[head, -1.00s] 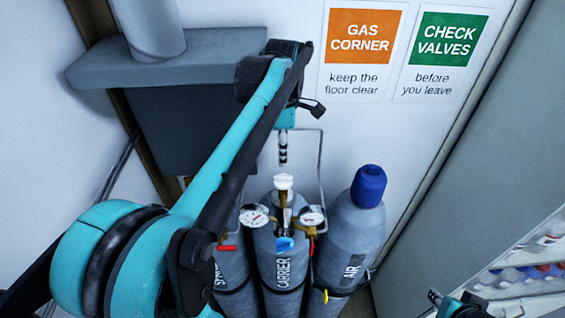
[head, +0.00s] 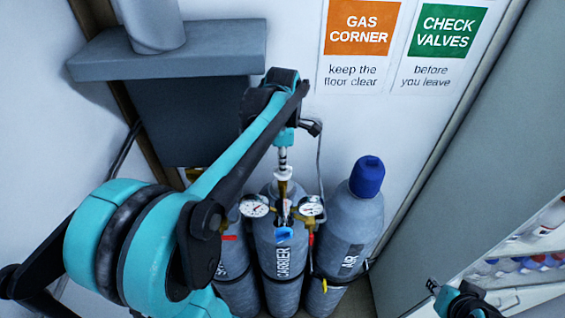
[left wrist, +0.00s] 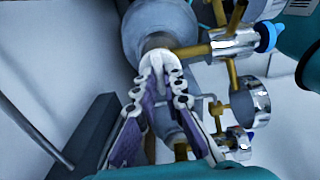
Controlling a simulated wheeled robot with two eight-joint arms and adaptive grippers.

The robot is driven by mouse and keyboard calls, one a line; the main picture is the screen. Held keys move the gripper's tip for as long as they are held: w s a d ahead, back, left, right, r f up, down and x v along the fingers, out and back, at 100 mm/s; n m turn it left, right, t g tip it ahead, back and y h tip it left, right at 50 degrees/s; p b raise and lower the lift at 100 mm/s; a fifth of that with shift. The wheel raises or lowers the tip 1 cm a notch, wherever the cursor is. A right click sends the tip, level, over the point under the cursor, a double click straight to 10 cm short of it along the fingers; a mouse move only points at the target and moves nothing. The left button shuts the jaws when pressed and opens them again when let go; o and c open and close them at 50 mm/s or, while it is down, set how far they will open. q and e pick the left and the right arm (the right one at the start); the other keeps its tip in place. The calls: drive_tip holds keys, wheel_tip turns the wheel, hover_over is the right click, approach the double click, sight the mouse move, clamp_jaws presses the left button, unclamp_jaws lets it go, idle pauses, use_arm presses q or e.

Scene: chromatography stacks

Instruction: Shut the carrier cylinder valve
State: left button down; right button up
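The grey carrier cylinder (head: 283,265) stands in the middle of three cylinders, its label facing me. A white valve knob (head: 284,173) tops it; in the left wrist view the pale knob (left wrist: 160,62) shows at the fingertips. My left gripper (head: 282,161) points down at the knob from directly above, in line with it. In the left wrist view its two fingers (left wrist: 163,84) straddle the knob or sit right against it; I cannot tell whether they grip it. My right gripper (head: 434,287) is at the bottom right, away from the cylinders, its fingers too small to read.
A blue-capped air cylinder (head: 350,225) stands on the right, and another cylinder (head: 236,275) on the left, partly behind my arm. Gauges (head: 255,205) and a blue regulator knob (head: 284,234) sit close below the valve. A grey shelf (head: 185,60) juts from the wall.

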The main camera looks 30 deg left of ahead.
use_arm(q)
drive_tip(key=shift+m, duration=0.3)
drive_tip(key=m+b, duration=0.1)
drive_tip(key=m, duration=0.4)
drive_tip(key=m+b, duration=0.1)
drive_tip(key=m, duration=0.4)
drive_tip(key=shift+m, duration=0.4)
drive_tip(key=m, duration=0.6)
drive_tip(key=shift+m+b, duration=0.3)
drive_tip(key=shift+b, duration=0.1)
drive_tip(key=c, duration=1.6)
unclamp_jaws()
drive_tip(key=shift+r, duration=0.1)
